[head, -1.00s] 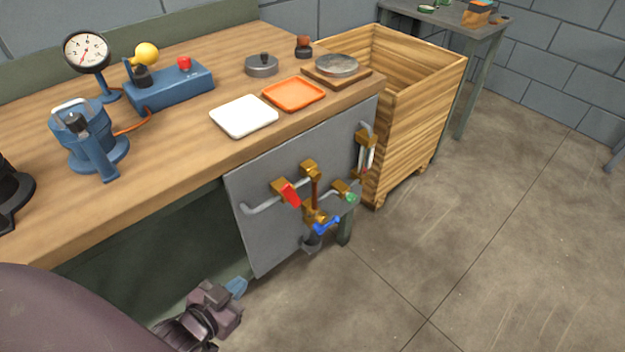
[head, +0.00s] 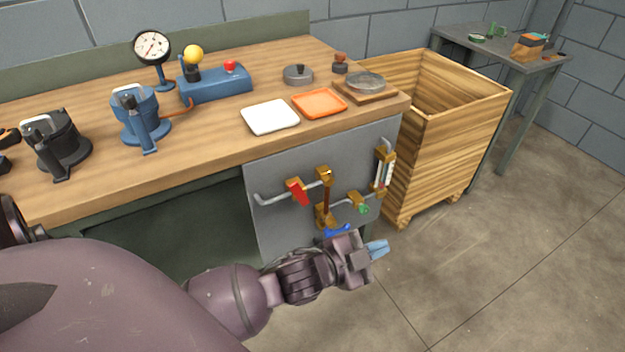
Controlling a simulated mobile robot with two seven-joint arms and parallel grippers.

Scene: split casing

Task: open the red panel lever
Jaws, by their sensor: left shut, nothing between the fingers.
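The red panel lever (head: 298,192) sits on a brass valve on the grey panel (head: 283,160) at the bench front. It slants down to the right. A green lever (head: 362,208) and a blue lever (head: 337,231) are on the same pipework, to its right and lower right. My left gripper (head: 378,249) is shut and empty, below and right of the red lever, in front of the panel's lower right part. It is apart from the red lever. My left wrist hides part of the panel's lower edge. My right gripper is not in view.
A wooden crate (head: 460,140) stands right of the panel. The bench top (head: 215,135) carries a white tray (head: 270,117), an orange tray (head: 319,103), a gauge (head: 152,46) and blue devices. The floor (head: 500,270) at the right is clear.

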